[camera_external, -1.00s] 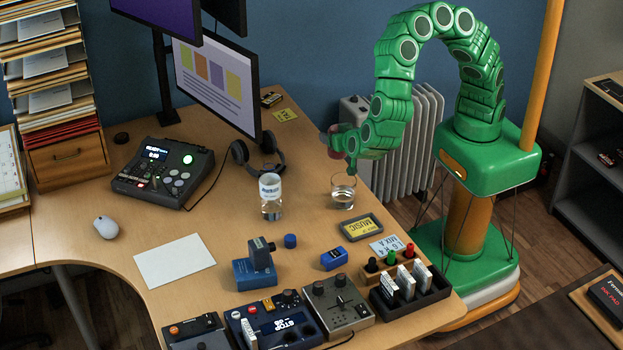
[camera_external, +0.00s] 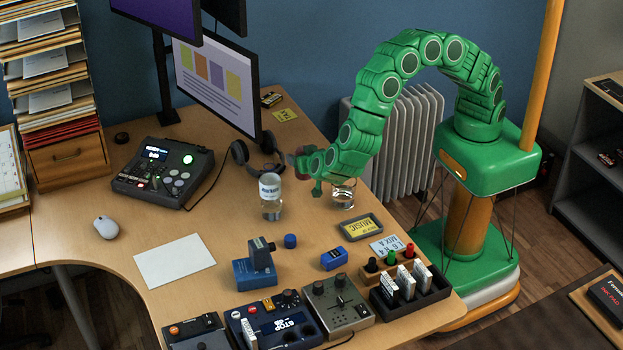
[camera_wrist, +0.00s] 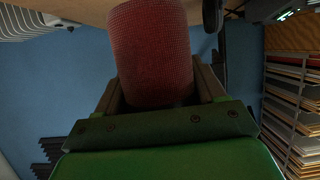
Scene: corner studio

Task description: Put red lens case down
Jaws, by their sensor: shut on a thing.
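My gripper (camera_external: 305,162) is shut on the red lens case (camera_wrist: 152,50), a round, textured dark red cylinder. In the external view only a small reddish part shows at the gripper's tip, above the desk (camera_external: 225,215), behind the clear glass and the bottle. I cannot tell the exact height of the case over the desk.
A bottle with a white label (camera_external: 270,200) and a clear glass (camera_external: 343,193) stand close in front of my gripper. Black headphones (camera_external: 250,160) lie just left of it, near the monitor (camera_external: 215,85). The desk has bare room between the bottle and the white paper (camera_external: 175,260).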

